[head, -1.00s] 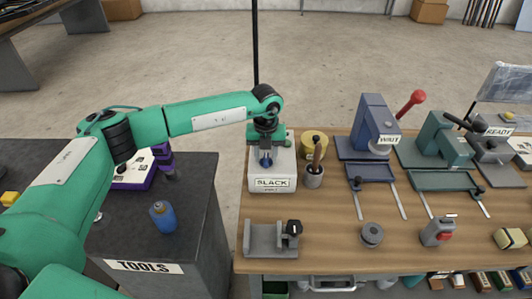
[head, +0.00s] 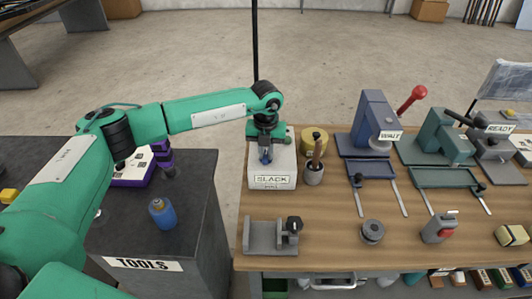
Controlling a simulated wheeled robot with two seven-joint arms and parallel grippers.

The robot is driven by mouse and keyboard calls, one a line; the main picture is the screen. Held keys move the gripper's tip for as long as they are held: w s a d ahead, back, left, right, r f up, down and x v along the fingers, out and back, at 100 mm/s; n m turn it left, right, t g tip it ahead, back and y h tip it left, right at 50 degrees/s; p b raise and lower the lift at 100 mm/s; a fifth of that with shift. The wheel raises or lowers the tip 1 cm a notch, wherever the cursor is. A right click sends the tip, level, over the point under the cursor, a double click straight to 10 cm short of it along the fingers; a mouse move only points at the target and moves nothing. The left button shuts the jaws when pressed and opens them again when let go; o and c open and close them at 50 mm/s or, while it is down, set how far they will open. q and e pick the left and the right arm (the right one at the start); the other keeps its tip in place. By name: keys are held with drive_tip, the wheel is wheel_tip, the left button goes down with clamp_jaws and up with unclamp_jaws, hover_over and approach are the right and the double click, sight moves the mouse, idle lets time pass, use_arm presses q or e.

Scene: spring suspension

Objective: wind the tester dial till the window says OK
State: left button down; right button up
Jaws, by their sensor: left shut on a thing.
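The tester (head: 258,179) is a pale grey box at the left end of the wooden bench. Its front window (head: 272,179) reads SLACK. My left gripper (head: 266,158) points down over the top of the tester and is shut on the blue dial there. The dial is mostly hidden by the gripper, so its angle cannot be told. My right gripper is not in view.
A grey cup with a wooden-handled tool (head: 314,172) and a yellow roll (head: 314,140) stand just right of the tester. A grey fixture (head: 271,237) sits in front. A blue press (head: 373,125) marked WAIT stands further right.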

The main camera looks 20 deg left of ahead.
use_arm(q)
drive_tip(key=m+b, duration=0.4)
drive_tip(key=m, duration=0.1)
drive_tip(key=shift+f, duration=0.2)
drive_tip(key=shift+m+b, duration=0.65)
drive_tip(key=shift+m, duration=0.25)
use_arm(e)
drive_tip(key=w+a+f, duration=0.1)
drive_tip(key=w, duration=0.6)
use_arm(q)
drive_tip(key=m+b, duration=0.2)
drive_tip(key=m, duration=0.1)
drive_tip(key=shift+m, duration=0.4)
drive_tip(key=m+b, duration=0.3)
drive_tip(key=m, duration=0.2)
drive_tip(key=shift+r+m, duration=0.15)
drive_tip(key=shift+m, duration=0.15)
drive_tip(key=shift+r+m+b, duration=0.1)
drive_tip(key=shift+m+b, duration=0.2)
drive_tip(key=shift+m, duration=0.5)
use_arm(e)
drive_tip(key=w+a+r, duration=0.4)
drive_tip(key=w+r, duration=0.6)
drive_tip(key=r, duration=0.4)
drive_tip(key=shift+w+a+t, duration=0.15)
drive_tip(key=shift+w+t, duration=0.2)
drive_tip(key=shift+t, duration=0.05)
use_arm(q)
drive_tip(key=c, duration=1.4)
unclamp_jaws()
